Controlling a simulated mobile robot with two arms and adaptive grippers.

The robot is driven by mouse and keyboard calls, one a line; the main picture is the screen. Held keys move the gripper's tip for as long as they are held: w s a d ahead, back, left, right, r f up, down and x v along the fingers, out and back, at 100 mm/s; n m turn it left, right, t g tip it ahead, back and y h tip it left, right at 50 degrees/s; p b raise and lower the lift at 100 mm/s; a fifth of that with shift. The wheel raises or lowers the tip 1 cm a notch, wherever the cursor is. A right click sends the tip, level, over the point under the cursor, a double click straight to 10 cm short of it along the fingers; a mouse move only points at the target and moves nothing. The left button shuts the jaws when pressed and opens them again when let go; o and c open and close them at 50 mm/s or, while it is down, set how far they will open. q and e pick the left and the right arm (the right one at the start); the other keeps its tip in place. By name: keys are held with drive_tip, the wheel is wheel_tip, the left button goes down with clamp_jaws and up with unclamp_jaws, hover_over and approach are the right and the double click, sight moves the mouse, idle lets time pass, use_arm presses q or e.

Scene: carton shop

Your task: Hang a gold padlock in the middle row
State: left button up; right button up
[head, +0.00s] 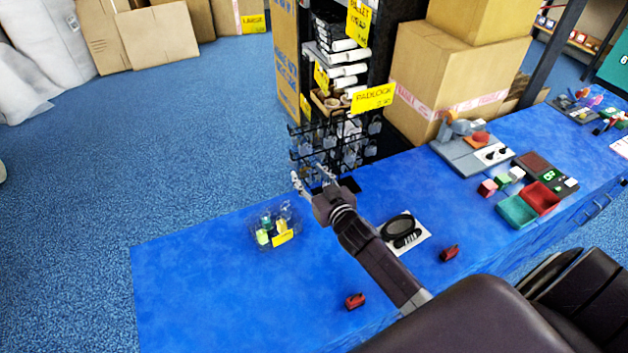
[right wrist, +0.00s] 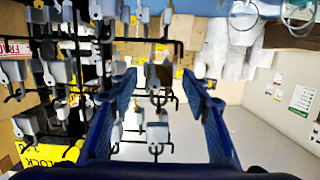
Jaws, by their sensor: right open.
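A black wire rack (head: 338,148) hung with several small grey padlocks stands at the counter's back edge, under a yellow PADLOCK sign (head: 372,98). In the right wrist view, grey padlocks (right wrist: 157,132) hang on black hooks in several rows. A small brownish-gold body, too blurred to identify, shows between the fingertips. My right gripper (head: 311,177) is open, close in front of the rack's lower part. Its two blue-lit fingers (right wrist: 160,82) point at the hooks, and I see nothing gripped. A clear bin (head: 256,241) holds a few small yellow-green and pale items. My left gripper is out of view.
The blue counter (head: 190,290) is bare at the front left. Two red items (head: 355,301) and a white card with a black oval (head: 400,230) lie near my right arm. A scale (head: 465,150) and red and green trays (head: 517,211) stand right. Cartons (head: 440,75) stand behind.

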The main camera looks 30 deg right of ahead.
drive_tip(key=v, duration=1.2)
